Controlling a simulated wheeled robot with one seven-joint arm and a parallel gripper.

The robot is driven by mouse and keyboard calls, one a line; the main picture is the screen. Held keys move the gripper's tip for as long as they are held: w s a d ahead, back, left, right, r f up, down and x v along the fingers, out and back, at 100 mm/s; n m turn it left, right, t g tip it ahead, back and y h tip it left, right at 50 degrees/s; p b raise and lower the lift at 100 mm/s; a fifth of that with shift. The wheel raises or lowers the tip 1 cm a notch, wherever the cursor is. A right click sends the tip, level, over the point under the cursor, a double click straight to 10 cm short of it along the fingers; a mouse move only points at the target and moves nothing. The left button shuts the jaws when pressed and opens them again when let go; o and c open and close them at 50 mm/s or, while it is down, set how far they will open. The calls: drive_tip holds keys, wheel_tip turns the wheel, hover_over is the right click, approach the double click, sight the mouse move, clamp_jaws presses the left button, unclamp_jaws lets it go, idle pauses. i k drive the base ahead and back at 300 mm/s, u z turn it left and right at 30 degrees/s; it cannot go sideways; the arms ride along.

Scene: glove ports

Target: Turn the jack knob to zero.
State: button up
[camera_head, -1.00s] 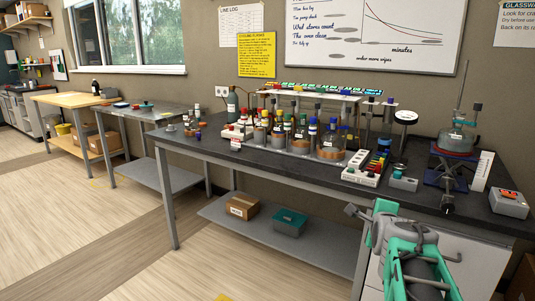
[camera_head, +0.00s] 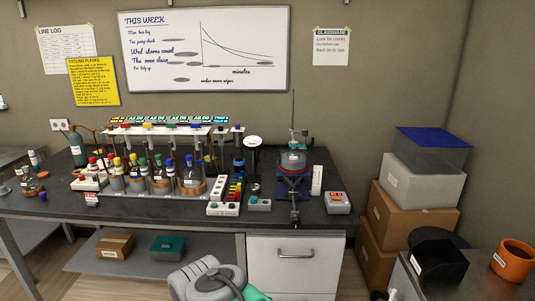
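The lab jack (camera_head: 291,186) stands on the dark bench right of centre, with a blue top and base. A dark knob (camera_head: 295,214) sticks out from its front toward the bench edge; its setting is too small to read. A glass flask (camera_head: 292,160) sits on top of the jack, with a thin rod rising behind it. A white upright plate (camera_head: 317,180) stands just right of the jack, its marks unreadable. Part of my grey and green arm shows at the bottom, below the bench front and left of the jack. My gripper's fingers are not visible.
A small box with a red display (camera_head: 338,203) sits right of the jack, and a grey box with a teal button (camera_head: 259,204) sits left. Racked bottles (camera_head: 160,180) crowd the bench. A white drawer unit (camera_head: 295,262) stands below. Stacked boxes (camera_head: 410,210) stand right.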

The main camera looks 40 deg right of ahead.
sight(295, 222)
drive_tip(key=z, duration=0.9)
